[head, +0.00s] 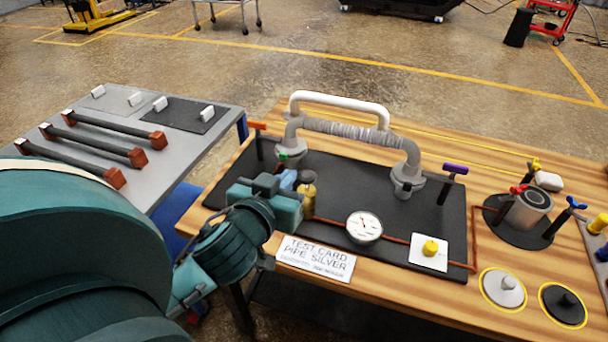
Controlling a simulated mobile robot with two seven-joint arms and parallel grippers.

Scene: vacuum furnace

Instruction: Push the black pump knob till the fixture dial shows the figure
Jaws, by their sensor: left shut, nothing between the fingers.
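The black pump knob (565,301) stands on a black disc inside a yellow ring at the bottom right of the wooden bench. The fixture dial (365,226) is a round white gauge on the front of the black fixture plate; its figures are too small to read. My left gripper (279,183) is shut and empty over the left part of the fixture plate, left of the dial and far from the black knob. It hides part of the plate and the parts behind it. My right gripper is not in view.
A grey knob (503,285) in another yellow ring is just left of the black one. A yellow knob (430,248) sits on a white plate. A white-handled pipe (345,127) rises behind the dial. A grey table (222,138) stands left.

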